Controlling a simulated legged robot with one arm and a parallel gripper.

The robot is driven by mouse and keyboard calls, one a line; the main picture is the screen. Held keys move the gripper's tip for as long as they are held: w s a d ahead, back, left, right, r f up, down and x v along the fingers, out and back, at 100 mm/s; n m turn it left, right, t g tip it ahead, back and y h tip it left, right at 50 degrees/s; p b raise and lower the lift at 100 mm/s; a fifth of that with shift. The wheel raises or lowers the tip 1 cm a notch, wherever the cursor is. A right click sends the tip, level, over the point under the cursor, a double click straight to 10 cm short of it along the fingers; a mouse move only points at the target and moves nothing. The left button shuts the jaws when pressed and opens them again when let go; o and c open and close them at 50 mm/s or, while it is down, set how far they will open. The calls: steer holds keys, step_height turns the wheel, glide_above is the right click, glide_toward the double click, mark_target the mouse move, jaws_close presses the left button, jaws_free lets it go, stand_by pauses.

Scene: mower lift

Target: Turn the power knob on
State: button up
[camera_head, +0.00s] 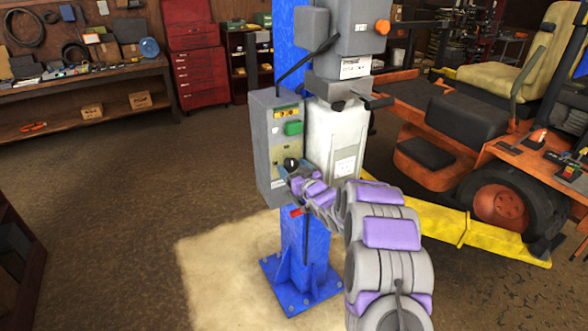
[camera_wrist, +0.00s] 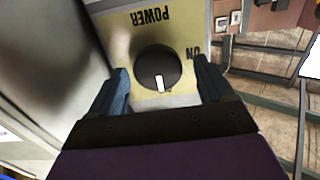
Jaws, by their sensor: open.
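The power knob (camera_wrist: 158,68) is round and black, on a yellow label plate with POWER upside down above it and ON to its upper right in the wrist view. Its white mark points down in that picture, away from ON. My gripper (camera_wrist: 162,72) is open, one finger at each side of the knob, with gaps visible on both sides. I cannot tell how deep the fingertips reach. In the head view the black knob (camera_head: 291,163) is low on the grey control box (camera_head: 264,150), with my gripper (camera_head: 292,176) right at it.
The control box is fixed to a blue lift post (camera_head: 291,252) with a bolted base. A green button (camera_head: 293,128) is above the knob. An orange mower (camera_head: 485,165) with yellow lift arms stands at right. A workbench (camera_head: 90,78) and red tool chest (camera_head: 197,72) are behind; the left floor is open.

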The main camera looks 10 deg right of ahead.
steer(key=shift+a, duration=0.1)
steer(key=shift+d, duration=0.3)
steer(key=c, duration=0.5)
steer(key=shift+a, duration=0.1)
steer(key=c, duration=0.5)
